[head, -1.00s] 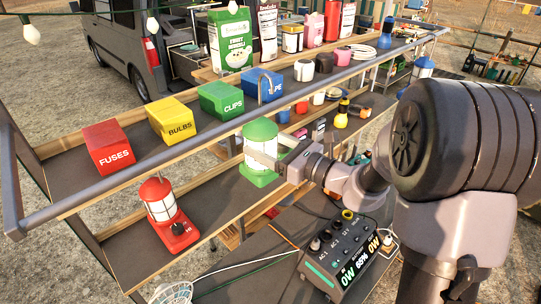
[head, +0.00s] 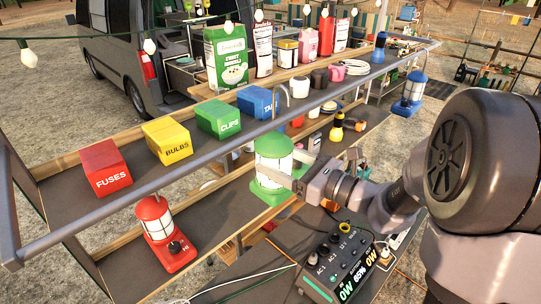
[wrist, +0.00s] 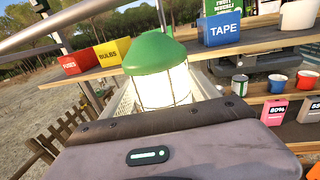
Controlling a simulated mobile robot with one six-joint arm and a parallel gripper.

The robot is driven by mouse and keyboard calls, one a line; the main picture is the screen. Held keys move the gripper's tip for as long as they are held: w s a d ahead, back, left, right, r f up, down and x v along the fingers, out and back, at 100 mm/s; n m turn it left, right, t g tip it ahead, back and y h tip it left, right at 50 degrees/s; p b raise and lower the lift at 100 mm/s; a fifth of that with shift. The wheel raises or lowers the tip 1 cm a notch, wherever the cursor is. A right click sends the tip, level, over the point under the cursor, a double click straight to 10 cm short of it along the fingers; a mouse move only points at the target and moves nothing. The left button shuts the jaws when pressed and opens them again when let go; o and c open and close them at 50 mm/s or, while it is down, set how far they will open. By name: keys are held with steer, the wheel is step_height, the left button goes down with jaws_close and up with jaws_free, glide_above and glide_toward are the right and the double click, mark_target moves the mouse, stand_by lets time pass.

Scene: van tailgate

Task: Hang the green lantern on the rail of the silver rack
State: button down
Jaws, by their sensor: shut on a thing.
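The green lantern (head: 268,146) has a green cap and base around a pale caged globe. It hangs roughly upright in my gripper (head: 284,172), which is shut on it from the right.
Red fuses (head: 105,168), yellow bulbs (head: 167,141), green clips (head: 218,119) and blue tape (head: 257,101) boxes line the shelf behind the rail. A red lantern (head: 160,222) stands on the lower shelf. A power station (head: 340,262) sits below my gripper. A blue lantern (head: 410,92) is farther right.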

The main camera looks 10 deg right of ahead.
steer(key=shift+s+d, duration=0.3)
steer(key=shift+s, duration=0.1)
steer(key=shift+s+d+f+b, duration=0.3)
steer(key=shift+s+d+b, duration=0.15)
steer(key=shift+s, duration=0.2)
step_height(320, 180, down, 3)
steer(key=b, duration=0.3)
steer(key=shift+w+a+f, duration=0.1)
steer(key=shift+w, duration=0.05)
steer(key=shift+f, duration=0.25)
steer(key=shift+c, duration=0.6)
jaws_free()
